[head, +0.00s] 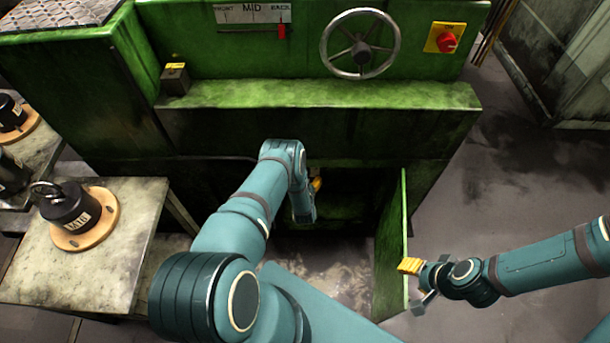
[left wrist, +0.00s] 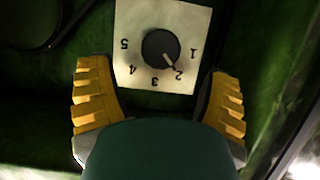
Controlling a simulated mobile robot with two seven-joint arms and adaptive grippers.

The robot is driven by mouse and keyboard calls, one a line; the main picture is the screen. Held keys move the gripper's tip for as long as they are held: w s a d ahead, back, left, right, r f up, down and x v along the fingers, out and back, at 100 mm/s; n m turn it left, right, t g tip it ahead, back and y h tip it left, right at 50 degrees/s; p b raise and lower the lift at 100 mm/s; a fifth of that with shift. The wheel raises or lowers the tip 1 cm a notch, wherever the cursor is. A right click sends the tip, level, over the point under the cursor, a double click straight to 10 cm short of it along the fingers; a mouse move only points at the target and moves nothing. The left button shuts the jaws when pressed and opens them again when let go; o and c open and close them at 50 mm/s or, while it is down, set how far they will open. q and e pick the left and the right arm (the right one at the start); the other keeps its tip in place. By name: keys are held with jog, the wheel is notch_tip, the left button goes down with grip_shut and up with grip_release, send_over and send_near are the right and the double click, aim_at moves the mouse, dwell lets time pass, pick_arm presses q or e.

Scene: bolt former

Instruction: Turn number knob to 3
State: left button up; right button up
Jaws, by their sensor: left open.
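The number knob (left wrist: 160,46) is a round black dial on a white plate (left wrist: 127,70) with numbers 1 to 5, which look upside down in the left wrist view. Its white pointer mark points at 2. My left gripper (left wrist: 161,88) is open and empty, its yellow fingers spread to either side below the knob and not touching it. In the head view my left gripper (head: 316,186) reaches into the dark opening of the green machine; the knob is hidden there. My right gripper (head: 414,287) is open and empty beside the open green door.
The green door (head: 391,243) stands open at the right of the opening. Above are a handwheel (head: 361,44), a red switch (head: 447,42) and a FRONT-MID-BACK slider (head: 252,14). A table (head: 75,270) with a black weight (head: 70,207) stands at left. Floor at right is clear.

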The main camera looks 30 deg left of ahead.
pick_arm(q)
jog(key=b+x, duration=0.1)
jog(key=x, duration=0.4)
jog(key=shift+w+b, duration=0.1)
jog(key=shift+b, duration=0.2)
jog(key=c, duration=1.2)
jog(key=shift+m, duration=0.3)
jog(key=m+g+y, duration=0.1)
jog(key=m+y, duration=0.1)
jog(key=m, duration=0.1)
jog(key=shift+d+f, duration=0.1)
jog(key=shift+d, duration=0.05)
jog(key=shift+m+g+y, duration=0.3)
jog(key=shift+m+y, duration=0.5)
jog(key=shift+m, duration=0.4)
